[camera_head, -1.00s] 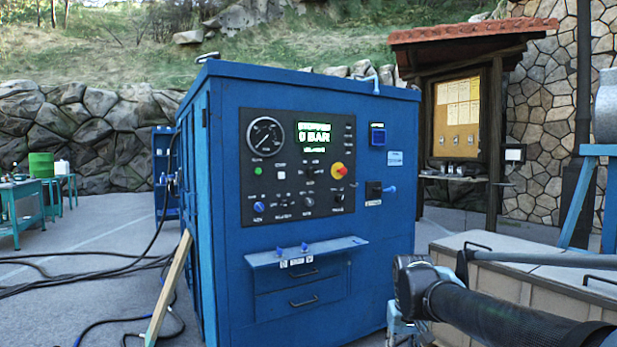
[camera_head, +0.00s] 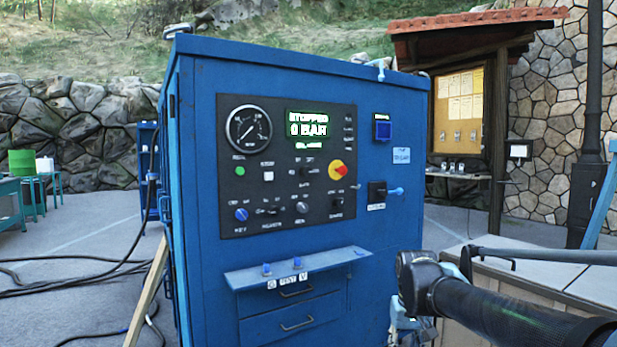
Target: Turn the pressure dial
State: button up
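The blue cabinet's dark control panel (camera_head: 288,165) faces me. It carries a round pressure gauge (camera_head: 249,128) and a green-lit display (camera_head: 308,125) reading "STOPPED, 0 BAR". A red knob on a yellow plate (camera_head: 337,169) sits at the panel's right. My dark arm reaches in from the lower right, with its bent joint right of the cabinet's drawers. My gripper cannot be made out in the view; nothing of mine touches the panel.
A small shelf (camera_head: 298,268) juts out below the panel, above two drawers. A switch with a blue lever (camera_head: 377,192) sticks out right of the panel. A plank (camera_head: 147,290) leans at the cabinet's left, near black cables on the ground. A pale-topped crate stands right.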

aim_at(309, 173)
jog(key=o, duration=0.4)
jog(key=shift+s+r, duration=0.1)
jog(key=shift+r, duration=0.05)
jog(key=shift+o, duration=1.1)
jog(key=w+a+r+m+t+y, duration=0.2)
jog(key=w+a+r+y, duration=0.2)
jog(key=w+a+r, duration=0.4)
jog(key=shift+w+a, duration=0.2)
jog(key=shift+w, duration=0.05)
jog(key=w+a+r+m+t+y, duration=0.2)
jog(key=w+a+r+m+t, duration=0.15)
jog(key=w+r+m, duration=0.45)
jog(key=w+a+r+m+t+y, duration=0.2)
jog(key=w+a+r+m+t, duration=0.15)
jog(key=w+r, duration=0.9)
jog(key=w+a+r+m+t+y, duration=0.2)
jog(key=w+a+r+m+t, duration=0.3)
jog(key=w+r, duration=0.55)
jog(key=shift+m+g, duration=0.25)
jog(key=shift+g, duration=0.35)
jog(key=x, duration=1)
jog(key=d+x, duration=0.1)
jog(key=x, duration=0.4)
jog(key=shift+w+a, duration=0.1)
jog(key=shift+w, duration=0.2)
